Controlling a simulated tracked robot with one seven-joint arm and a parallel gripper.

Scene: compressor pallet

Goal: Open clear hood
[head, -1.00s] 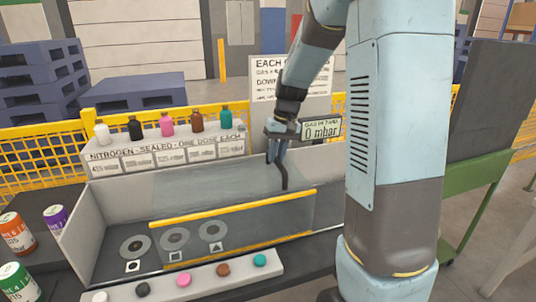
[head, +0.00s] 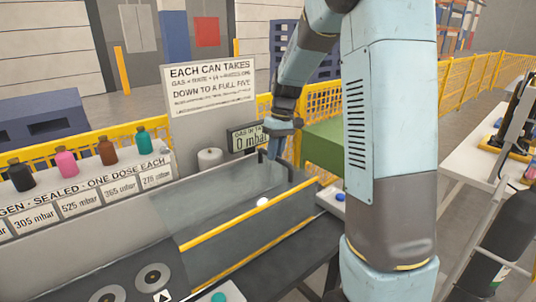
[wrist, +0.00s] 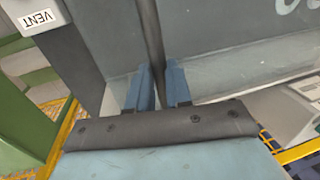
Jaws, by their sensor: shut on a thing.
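The clear hood (head: 215,215) is a see-through panel with a yellow front edge (head: 250,217), over a grey trough on the bench. It looks down over the trough. A dark bar rises near the hood's right end. My gripper (head: 273,148) is at the top of this bar. In the wrist view my gripper (wrist: 161,88) has its two blue fingers either side of the dark bar (wrist: 155,40), shut on it. Whether the bar is fixed to the hood is unclear. A small white round thing (head: 263,202) shows through the panel.
Coloured bottles (head: 107,150) stand on a labelled shelf at left. A gauge display (head: 245,137) reading 0 mbar and a white roll (head: 209,160) are behind my gripper. A yellow mesh fence (head: 325,112) runs behind.

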